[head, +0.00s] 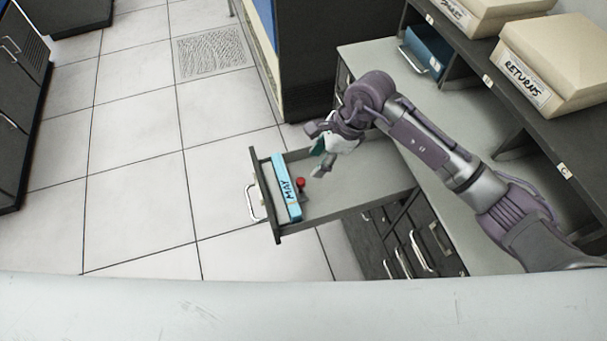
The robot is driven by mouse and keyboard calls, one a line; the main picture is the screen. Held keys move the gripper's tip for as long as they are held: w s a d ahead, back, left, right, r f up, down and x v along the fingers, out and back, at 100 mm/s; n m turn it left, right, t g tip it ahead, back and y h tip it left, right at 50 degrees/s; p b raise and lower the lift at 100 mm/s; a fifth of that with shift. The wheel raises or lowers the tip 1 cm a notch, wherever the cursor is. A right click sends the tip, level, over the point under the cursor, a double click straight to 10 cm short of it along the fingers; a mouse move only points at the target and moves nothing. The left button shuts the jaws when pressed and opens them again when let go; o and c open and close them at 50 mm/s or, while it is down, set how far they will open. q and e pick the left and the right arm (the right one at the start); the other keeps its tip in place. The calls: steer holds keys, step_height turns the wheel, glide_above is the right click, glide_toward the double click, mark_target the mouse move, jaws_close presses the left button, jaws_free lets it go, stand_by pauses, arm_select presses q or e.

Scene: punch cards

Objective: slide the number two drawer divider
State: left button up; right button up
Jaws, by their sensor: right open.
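A drawer (345,206) is pulled out from the grey cabinet over the tiled floor. Near its front end lies a light blue block marked MAY (288,188). A small red knob (301,183) stands just right of the block, on what may be the divider; its base is too small to make out. My right gripper (317,153) is open above the drawer's far side, up and to the right of the red knob, apart from it. A teal patch shows between its fingers; I cannot tell what it is. My left gripper is out of view.
The drawer has a metal front handle (252,203). Closed drawers with handles (421,252) sit below it. The floor at left is clear.

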mark_target(302, 181)
steer(key=p+x, duration=0.1)
steer(key=x, duration=0.8)
jaws_close()
